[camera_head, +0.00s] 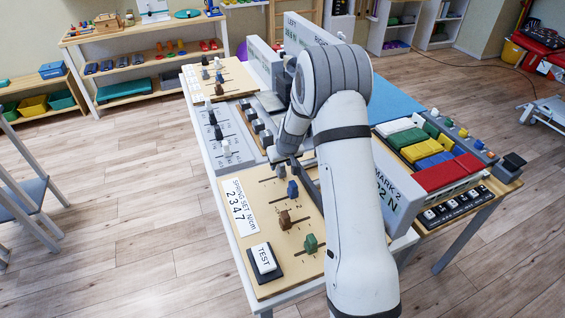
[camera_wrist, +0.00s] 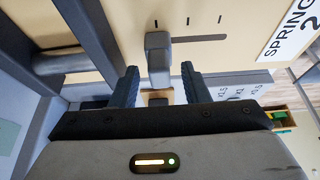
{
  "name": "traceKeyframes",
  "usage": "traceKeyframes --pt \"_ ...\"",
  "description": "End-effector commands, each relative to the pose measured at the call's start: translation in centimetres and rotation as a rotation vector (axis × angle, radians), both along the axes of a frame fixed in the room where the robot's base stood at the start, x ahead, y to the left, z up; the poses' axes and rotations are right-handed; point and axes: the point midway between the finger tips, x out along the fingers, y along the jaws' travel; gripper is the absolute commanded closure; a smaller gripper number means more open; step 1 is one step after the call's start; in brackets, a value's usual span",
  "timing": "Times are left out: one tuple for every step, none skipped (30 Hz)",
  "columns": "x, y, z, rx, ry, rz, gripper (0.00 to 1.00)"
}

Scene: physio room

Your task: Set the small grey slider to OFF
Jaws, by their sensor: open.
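The small grey slider (camera_wrist: 158,58) stands on the light wooden panel in the wrist view, at the left end of a dark slot (camera_wrist: 203,38) with short tick marks beside it. My gripper (camera_wrist: 159,80) is open, with one dark finger on each side of the slider's lower end and visible gaps to it. Nothing is held. In the head view my gripper (camera_head: 282,160) is low over the far end of the front wooden panel (camera_head: 256,220), and it partly hides the slider there. I cannot read any OFF marking.
The same panel bears a blue knob (camera_head: 292,190), a brown knob (camera_head: 285,219), a green knob (camera_head: 311,243) and a white TEST button (camera_head: 264,258). A grey panel with sliders (camera_head: 222,140) lies behind. A MARK 2 display box (camera_head: 393,205) stands close on the right.

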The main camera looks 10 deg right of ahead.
Motion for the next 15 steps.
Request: traceKeyframes --pt "0.00 -0.02 0.00 0.000 0.000 0.000 0.58" --pt "0.00 -0.03 0.01 0.000 0.000 0.000 0.58" --pt "0.00 -0.04 0.01 0.000 0.000 -0.001 0.58" --pt "0.00 -0.05 0.01 0.000 0.000 -0.001 0.58" --pt "0.00 -0.05 0.01 0.000 0.000 -0.001 0.61" --pt "0.00 -0.06 0.01 0.000 0.000 -0.001 0.64" --pt "-0.01 -0.07 0.01 0.000 0.000 -0.001 0.66" --pt "-0.01 -0.07 0.01 0.000 0.000 -0.001 0.69" --pt "-0.01 -0.08 0.01 0.000 0.000 -0.001 0.72" --pt "-0.02 -0.09 0.01 -0.001 0.000 -0.001 0.75" --pt "-0.02 -0.10 0.02 -0.001 0.000 -0.001 0.77" --pt "-0.02 -0.10 0.02 -0.001 0.000 -0.001 0.80" --pt "-0.02 -0.11 0.02 -0.001 0.000 -0.001 0.83" --pt "-0.02 -0.11 0.02 -0.001 0.000 -0.001 0.85" --pt "-0.02 -0.12 0.02 -0.001 0.000 -0.001 0.88"
